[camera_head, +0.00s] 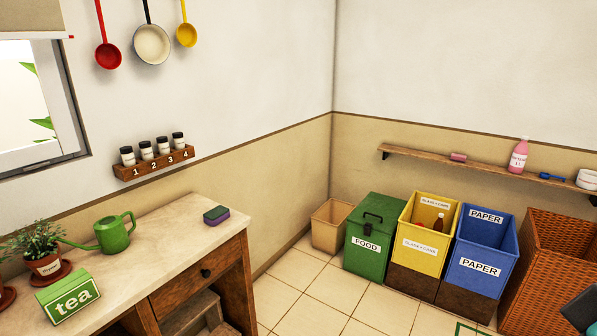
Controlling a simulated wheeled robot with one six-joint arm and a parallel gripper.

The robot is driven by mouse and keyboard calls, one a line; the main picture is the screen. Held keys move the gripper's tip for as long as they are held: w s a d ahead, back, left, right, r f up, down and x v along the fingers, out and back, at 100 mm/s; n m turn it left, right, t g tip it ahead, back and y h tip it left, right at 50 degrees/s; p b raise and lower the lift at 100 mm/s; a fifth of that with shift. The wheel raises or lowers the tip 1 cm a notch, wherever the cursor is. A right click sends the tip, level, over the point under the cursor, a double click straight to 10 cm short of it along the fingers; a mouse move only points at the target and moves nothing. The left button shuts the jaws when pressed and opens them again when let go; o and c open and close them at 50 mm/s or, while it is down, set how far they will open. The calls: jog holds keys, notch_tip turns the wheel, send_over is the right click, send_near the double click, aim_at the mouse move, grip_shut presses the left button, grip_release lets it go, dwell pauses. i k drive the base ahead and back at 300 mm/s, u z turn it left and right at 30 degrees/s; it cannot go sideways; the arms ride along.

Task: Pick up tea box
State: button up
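My gripper cannot be made out; a dark shape at the lower right edge is too cut off to identify.
The counter (170,232) also holds the potted plant (44,265), a green watering can (113,232) and a sponge (216,215). Bins, including the green food bin (366,255), line the far wall. The tiled floor (330,290) before them is mostly clear.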

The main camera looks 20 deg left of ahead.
aim_at(66, 297)
jog(key=u, duration=0.35)
jog(key=i, duration=1.4)
jog(key=u, duration=1.35)
jog(key=i, duration=0.85)
jog(key=u, duration=1.55)
jog(key=i, duration=0.55)
jog(key=u, duration=0.35)
